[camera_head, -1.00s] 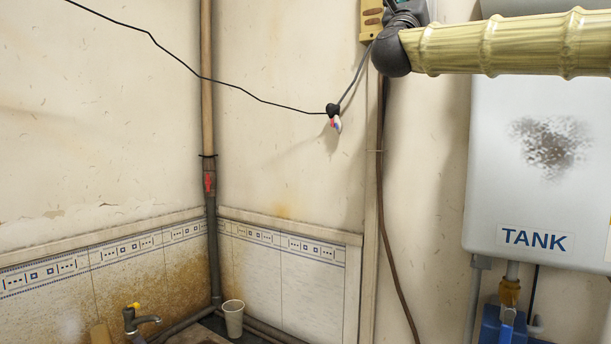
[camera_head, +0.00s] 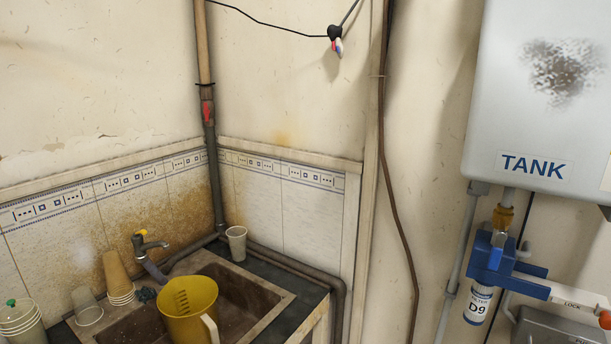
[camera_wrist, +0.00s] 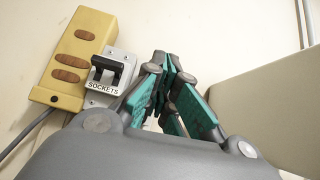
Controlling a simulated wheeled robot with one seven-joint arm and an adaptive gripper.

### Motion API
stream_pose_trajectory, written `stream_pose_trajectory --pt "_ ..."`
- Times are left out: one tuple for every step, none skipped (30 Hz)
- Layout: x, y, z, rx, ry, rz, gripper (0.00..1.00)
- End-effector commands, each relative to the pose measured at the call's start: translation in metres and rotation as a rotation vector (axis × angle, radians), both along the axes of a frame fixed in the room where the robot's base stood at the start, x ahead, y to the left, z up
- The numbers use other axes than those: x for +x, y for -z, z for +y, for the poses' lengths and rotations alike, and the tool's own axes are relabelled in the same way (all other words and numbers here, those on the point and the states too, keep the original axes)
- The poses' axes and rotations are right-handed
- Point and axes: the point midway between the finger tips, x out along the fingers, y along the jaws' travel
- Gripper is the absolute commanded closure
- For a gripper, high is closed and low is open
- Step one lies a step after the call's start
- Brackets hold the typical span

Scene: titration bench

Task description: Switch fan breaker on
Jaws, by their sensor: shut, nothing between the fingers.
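In the wrist view, a breaker with a black toggle (camera_wrist: 107,72) on a grey plate carries the label SOCKETS. A breaker labelled for the fan is not seen; the wall behind my fingers is partly hidden. My gripper (camera_wrist: 165,62) has teal fingers, shut with nothing between them, close to the right of the SOCKETS breaker. I cannot tell whether the fingers touch anything on the wall. The head view now shows neither my gripper nor the breakers.
A yellow box (camera_wrist: 80,50) with brown ovals is left of the SOCKETS breaker. A beige box (camera_wrist: 270,110) stands at right. The head view shows a white TANK (camera_head: 535,100), a hanging cable (camera_head: 275,25), and a sink (camera_head: 235,300) with a yellow jug (camera_head: 187,310) and cups.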

Motion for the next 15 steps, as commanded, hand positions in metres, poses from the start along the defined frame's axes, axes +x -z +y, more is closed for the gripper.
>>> stream_pose_trajectory --pt "0.0001 0.0 0.0001 0.0 0.0 0.0 1.0" --pt "0.0001 0.0 0.0001 0.0 0.0 0.0 1.0" --pt "0.0001 0.0 0.0001 0.0 0.0 0.0 1.0" --pt "0.0001 0.0 0.0001 0.0 0.0 0.0 1.0" --pt "0.0002 0.0001 0.0001 0.0 0.0 0.0 1.0" --pt "0.0006 0.0003 -0.0002 0.0 0.0 0.0 1.0" --pt "0.001 0.0005 -0.0004 0.0 0.0 0.0 1.0" --pt "0.0015 0.0006 -0.0007 0.0 0.0 0.0 1.0" --pt "0.0023 0.0008 -0.0012 0.001 0.001 0.0 1.0" --pt "0.0031 0.0008 -0.0017 0.001 0.001 0.0 1.0" --pt "0.0039 0.0009 -0.0022 0.001 0.001 0.0 1.0" --pt "0.0051 0.0009 -0.0028 0.001 0.0 -0.001 1.0" --pt "0.0061 0.001 -0.0031 0.001 0.0 -0.001 1.0" --pt "0.0068 0.0009 -0.0033 0.001 0.0 -0.001 1.0" --pt "0.0078 0.0007 -0.0037 0.001 -0.001 0.0 1.0"
